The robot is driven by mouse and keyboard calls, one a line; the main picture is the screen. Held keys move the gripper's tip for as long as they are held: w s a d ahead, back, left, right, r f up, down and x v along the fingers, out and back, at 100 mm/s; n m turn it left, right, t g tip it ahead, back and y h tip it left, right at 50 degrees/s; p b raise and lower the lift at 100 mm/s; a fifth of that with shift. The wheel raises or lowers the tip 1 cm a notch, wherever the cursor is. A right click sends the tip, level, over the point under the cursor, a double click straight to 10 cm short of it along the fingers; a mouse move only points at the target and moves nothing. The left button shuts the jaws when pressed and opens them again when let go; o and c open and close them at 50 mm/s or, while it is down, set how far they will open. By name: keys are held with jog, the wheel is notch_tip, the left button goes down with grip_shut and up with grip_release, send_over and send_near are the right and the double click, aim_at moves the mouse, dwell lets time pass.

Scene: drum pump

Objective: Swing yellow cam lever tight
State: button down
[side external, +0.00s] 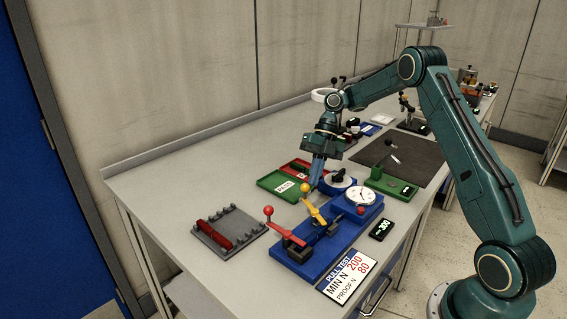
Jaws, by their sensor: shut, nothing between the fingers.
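The yellow cam lever (315,212) stands on the blue pull-test fixture (342,238), tilted, with a yellow ball knob (306,188) at its upper end. My gripper (314,184) points down just above and beside this knob. Its fingers are together with nothing held between them. I cannot tell from this view whether the fingertips touch the knob. A red lever (286,232) with a red ball knob (268,211) sits on a dark clamp at the fixture's front left end. A round white dial gauge (361,196) stands at the fixture's back right.
A green PASS tray (270,183) and a red tray (290,166) lie behind the fixture. A grey rack with a dark red part (214,236) is at left. A black display (382,229) and the PULL TEST card (346,274) lie in front. The table's left rear is clear.

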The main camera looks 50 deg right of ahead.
jog(key=shift+w+a, duration=1.1)
jog(key=shift+a, duration=0.45)
jog(key=shift+d, duration=0.15)
